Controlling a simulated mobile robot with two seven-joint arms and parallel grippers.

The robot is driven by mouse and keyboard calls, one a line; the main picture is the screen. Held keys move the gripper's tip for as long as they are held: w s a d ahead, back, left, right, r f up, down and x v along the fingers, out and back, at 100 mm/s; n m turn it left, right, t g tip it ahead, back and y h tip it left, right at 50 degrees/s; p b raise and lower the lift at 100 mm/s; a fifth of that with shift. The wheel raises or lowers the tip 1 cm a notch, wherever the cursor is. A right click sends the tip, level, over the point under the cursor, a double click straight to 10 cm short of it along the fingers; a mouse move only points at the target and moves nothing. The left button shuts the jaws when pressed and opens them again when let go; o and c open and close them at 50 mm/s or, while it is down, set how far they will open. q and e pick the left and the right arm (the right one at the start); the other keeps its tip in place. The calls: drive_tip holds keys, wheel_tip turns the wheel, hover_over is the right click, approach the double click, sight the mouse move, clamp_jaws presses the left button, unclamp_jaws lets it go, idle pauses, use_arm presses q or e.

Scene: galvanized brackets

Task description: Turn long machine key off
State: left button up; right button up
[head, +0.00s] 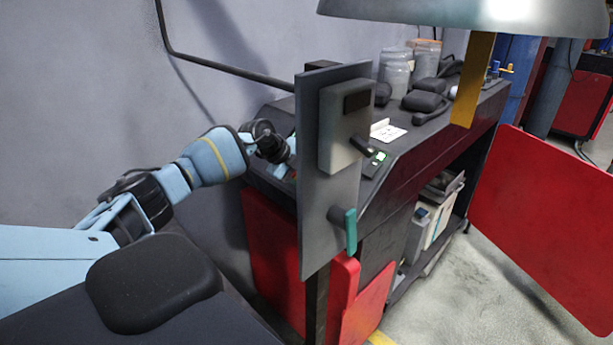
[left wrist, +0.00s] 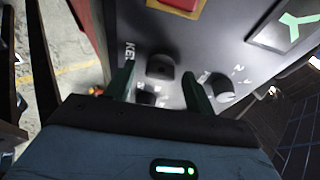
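In the left wrist view, a dark round key switch or knob (left wrist: 160,67) sits on the grey machine panel (left wrist: 205,40), beside white lettering that seems to read "KEY". My left gripper (left wrist: 158,73) is open, with one dark green finger on each side of this knob. I cannot tell whether the fingers touch it. A second dark knob (left wrist: 220,86) with white marks is just right of the right finger. A small dark part between the fingers is partly hidden by the gripper. In the head view, the fingers are hidden behind the upright grey plate. My right gripper is not in view.
The upright grey plate (head: 313,220) with a teal handle (head: 349,230) stands before the machine (head: 425,150). Jars (head: 396,68) and black items stand on top. A red panel (head: 545,225) is at right. A red button (left wrist: 182,4) and green-marked plate (left wrist: 292,28) are near my left gripper.

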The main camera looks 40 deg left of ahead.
use_arm(q)
drive_tip(key=v, duration=0.7)
drive_tip(key=shift+s+r, duration=0.25)
drive_tip(key=shift+a, duration=0.15)
drive_tip(key=shift+f, duration=0.1)
idle(0.5)
